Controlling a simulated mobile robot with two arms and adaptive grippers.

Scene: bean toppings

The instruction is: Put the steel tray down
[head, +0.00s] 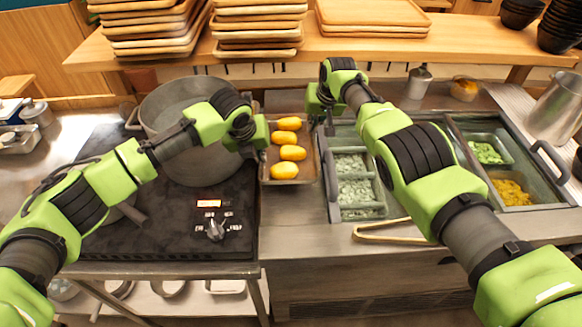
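The steel tray (306,171) is in the head view, on the counter between the pot and the topping containers. It holds several yellow oval items (291,153). My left gripper (259,133) is at the tray's left rim. My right gripper (319,106) is at the tray's far right corner. The fingers of both grippers are mostly hidden by the hands, so I cannot tell whether they are closed on the rims. I also cannot tell whether the tray touches the counter or is slightly above it.
A large grey pot (190,165) stands on the dark stove to the left. Topping containers (358,190) sit close on the right, with tongs (375,231) in front. A wooden shelf (350,47) with stacked wooden trays (258,20) spans the back. Bare counter lies in front of the tray.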

